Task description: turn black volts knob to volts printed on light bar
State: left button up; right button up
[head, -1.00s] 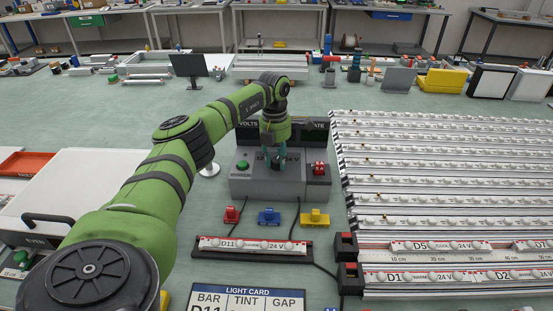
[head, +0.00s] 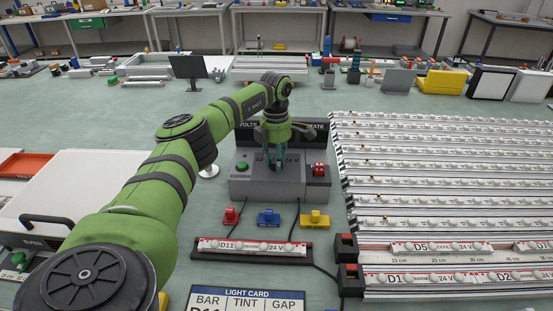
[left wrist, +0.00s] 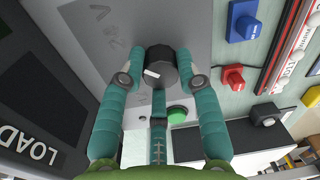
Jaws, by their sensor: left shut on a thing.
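The black volts knob (left wrist: 161,68) sits on the grey power box (head: 243,181); in the left wrist view a white mark shows on it. My left gripper (head: 277,162) points down over the box and is shut on the knob, with teal fingers on both sides of it in the left wrist view (left wrist: 162,76). In the head view the fingers hide most of the knob, between the printed "12" and "24 V". The light bar (head: 252,246) lies in front of the box and reads "D11" and "24 V". My right gripper is out of view.
A green button (head: 242,166) and a red switch (head: 319,170) flank the knob. Red (head: 231,216), blue (head: 269,217) and yellow (head: 314,219) plugs lie in front of the box. A light card (head: 247,294) is nearest me. Rows of bars (head: 440,180) fill the right side.

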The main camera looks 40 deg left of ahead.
pick_arm(q)
jog(key=shift+s+f, duration=0.15)
jog(key=o, duration=1.2)
jog(key=shift+c, duration=0.2)
jog(key=shift+r, duration=0.4)
notch_tip(320, 180, up, 11)
jog(key=shift+w+a+r, duration=0.15)
jog(key=shift+w+a, duration=0.1)
jog(key=shift+r, duration=0.1)
